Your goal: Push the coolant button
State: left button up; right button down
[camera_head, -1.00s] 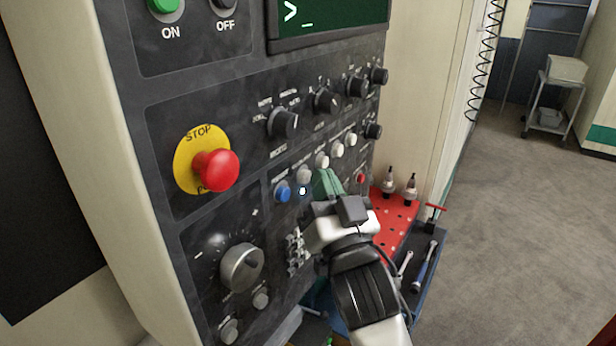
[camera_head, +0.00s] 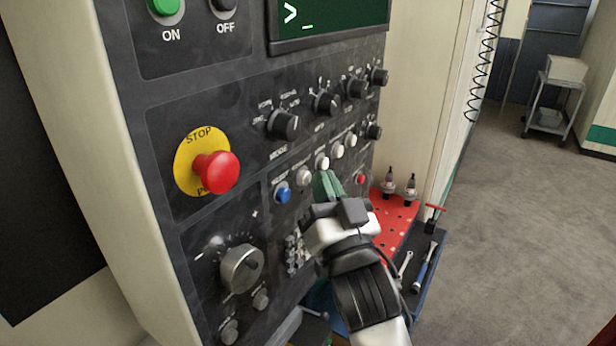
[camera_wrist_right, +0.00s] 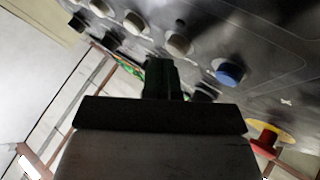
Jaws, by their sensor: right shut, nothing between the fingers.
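A row of push buttons sits on the dark control panel (camera_head: 225,110): a blue button (camera_head: 283,193) at the left end, then several whitish ones (camera_head: 304,176) rising to the right. Their labels are too small to read, so I cannot tell which one is marked coolant. The blue button also shows in the right wrist view (camera_wrist_right: 229,73). My left gripper is not in view.
A red emergency stop knob (camera_head: 217,172) on a yellow disc sticks out at left. Black rotary knobs (camera_head: 284,124) stand above the buttons, and a silver dial (camera_head: 242,268) below. A red tool rack (camera_head: 396,214) stands at right behind my arm.

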jog(key=shift+s+d, duration=0.3)
jog(key=shift+d, duration=0.1)
jog(key=s+d, duration=0.1)
jog(key=d+p, duration=0.1)
jog(key=s+d, duration=0.1)
jog(key=d, duration=0.1)
jog(key=shift+s, duration=0.35)
dwell(0.5)
